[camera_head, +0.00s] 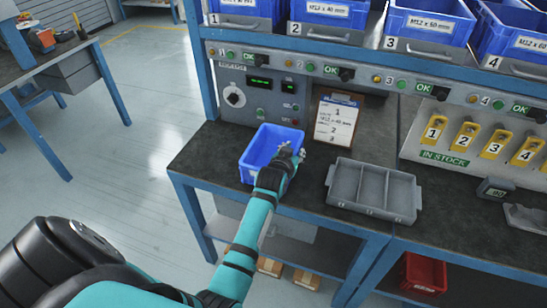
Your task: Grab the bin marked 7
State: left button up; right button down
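My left gripper (294,152) is at the right side of a small blue bin (252,161) on the dark workbench. My wrist hides part of that side, and I cannot tell whether the fingers touch the rim or are shut on it. No number shows on this bin. On the shelf above stand blue bins marked 1 (246,9), 2 (330,12), 3 (431,20) and 4 (510,36). I see no bin marked 7. My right gripper is not in view.
A grey divided tray (374,190) lies right of my arm. A clipboard (336,122) stands behind it. Yellow numbered holders (465,137) are at the right, and a red bin (424,274) is on the lower shelf. The floor at left is open, with another bench (67,75) beyond.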

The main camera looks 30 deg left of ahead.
pick_arm(q)
grip_shut()
jog(key=shift+r, duration=0.15)
dwell(0.4)
